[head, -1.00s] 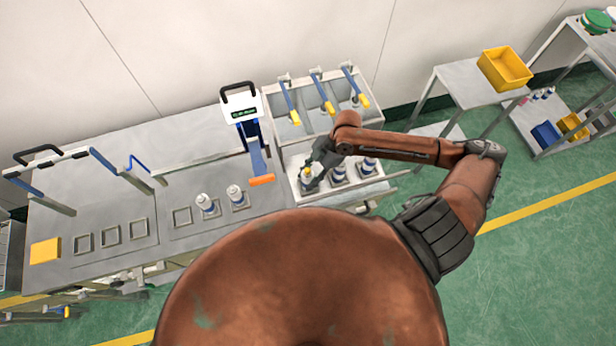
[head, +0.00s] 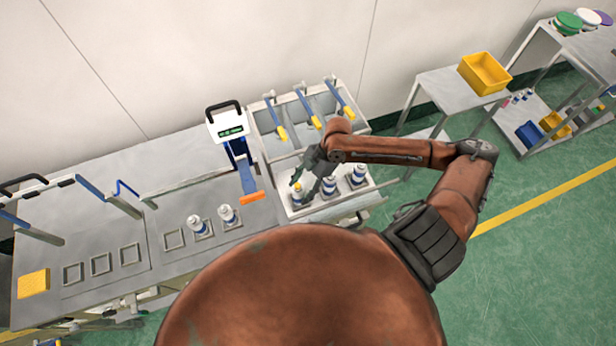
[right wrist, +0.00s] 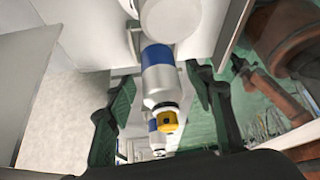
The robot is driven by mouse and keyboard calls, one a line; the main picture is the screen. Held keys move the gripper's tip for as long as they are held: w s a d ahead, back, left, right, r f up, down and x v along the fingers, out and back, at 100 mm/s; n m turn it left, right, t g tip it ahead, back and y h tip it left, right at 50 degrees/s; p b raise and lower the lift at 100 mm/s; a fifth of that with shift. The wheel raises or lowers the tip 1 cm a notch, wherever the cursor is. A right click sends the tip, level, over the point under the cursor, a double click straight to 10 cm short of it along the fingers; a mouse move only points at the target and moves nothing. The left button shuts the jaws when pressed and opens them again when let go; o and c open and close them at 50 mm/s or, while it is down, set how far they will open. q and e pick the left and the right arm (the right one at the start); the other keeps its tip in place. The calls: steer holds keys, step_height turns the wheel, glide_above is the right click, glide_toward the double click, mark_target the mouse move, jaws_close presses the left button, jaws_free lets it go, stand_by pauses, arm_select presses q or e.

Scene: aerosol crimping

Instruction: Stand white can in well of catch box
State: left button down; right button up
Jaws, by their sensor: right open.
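A white can with a blue band and a yellow top (head: 298,195) stands at the left end of the pale box (head: 318,211) under the levers. My right gripper (head: 308,177) is just above and behind it, fingers open. In the right wrist view the blue-banded can (right wrist: 158,78), with its yellow top, lies between the spread green-padded fingers, with gaps on both sides. Two more white cans, the middle one (head: 328,186) and the right one (head: 358,175), stand beside it. The can's base and the well under it are hidden. My left gripper is out of view.
Two white cans (head: 196,226) (head: 228,215) stand on the bench (head: 150,238) by square frames. Yellow-ended levers (head: 282,133) hang behind the box. A yellow bin (head: 484,73) is on the right cart.

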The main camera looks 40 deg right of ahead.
steer(key=v, duration=1)
